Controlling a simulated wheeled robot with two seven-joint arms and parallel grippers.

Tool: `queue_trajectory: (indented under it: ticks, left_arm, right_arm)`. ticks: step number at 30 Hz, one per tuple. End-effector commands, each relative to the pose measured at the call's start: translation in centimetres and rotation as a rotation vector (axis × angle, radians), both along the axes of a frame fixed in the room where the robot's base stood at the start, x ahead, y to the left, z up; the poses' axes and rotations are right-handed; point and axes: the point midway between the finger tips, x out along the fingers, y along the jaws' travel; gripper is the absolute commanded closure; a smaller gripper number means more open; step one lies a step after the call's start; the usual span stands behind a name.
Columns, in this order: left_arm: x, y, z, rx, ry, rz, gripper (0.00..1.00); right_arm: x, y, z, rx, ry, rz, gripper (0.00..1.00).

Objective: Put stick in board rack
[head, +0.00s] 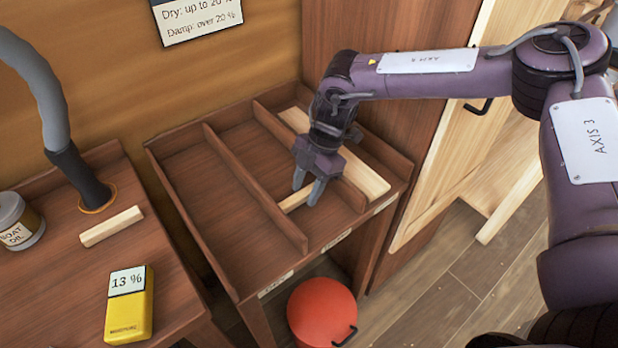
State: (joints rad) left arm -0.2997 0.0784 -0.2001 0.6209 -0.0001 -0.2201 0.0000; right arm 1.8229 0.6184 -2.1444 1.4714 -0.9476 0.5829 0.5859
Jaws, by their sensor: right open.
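The board rack (190,168) is a dark wooden tray on legs, split by two dividers into three lanes. A pale stick (293,201) lies in its middle lane, partly hidden by my right gripper. My right gripper (307,192) points down over that lane with its fingers apart at the stick; I cannot tell whether they touch it. A longer pale board (366,178) lies in the right lane, its middle hidden behind my gripper. The left lane is empty. Another pale stick (112,227) lies on the left bench. My left gripper is not in view.
The left bench (60,270) holds a yellow meter (129,312) reading 13 %, a boat oil tin (18,222) and a grey hose (45,100). A sign (198,18) gives dry and damp limits. A red lidded bin (321,312) stands below the rack's front.

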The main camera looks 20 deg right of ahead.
Motion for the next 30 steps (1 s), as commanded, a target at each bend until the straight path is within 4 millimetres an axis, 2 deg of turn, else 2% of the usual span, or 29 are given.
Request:
queue_trajectory:
  ticks: [5, 12, 18, 24, 30]
  left_arm:
    - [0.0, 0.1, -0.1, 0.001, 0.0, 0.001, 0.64]
    - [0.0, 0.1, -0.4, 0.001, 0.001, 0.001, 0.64]
    - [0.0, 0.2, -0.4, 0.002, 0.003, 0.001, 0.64]
    - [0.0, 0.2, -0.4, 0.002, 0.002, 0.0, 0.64]
    - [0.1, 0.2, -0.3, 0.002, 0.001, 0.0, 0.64]
  right_arm:
    - [0.4, -0.6, 1.9, 0.001, -0.004, -0.003, 0.59]
    - [1.1, -2.5, 6.7, 0.001, -0.004, -0.003, 0.59]
    - [1.5, -3.7, 9.9, 0.001, -0.003, -0.001, 0.59]
    - [1.6, -4.3, 11.2, 0.0, -0.001, 0.001, 0.59]
    - [1.6, -4.3, 11.3, 0.0, -0.001, 0.001, 0.59]
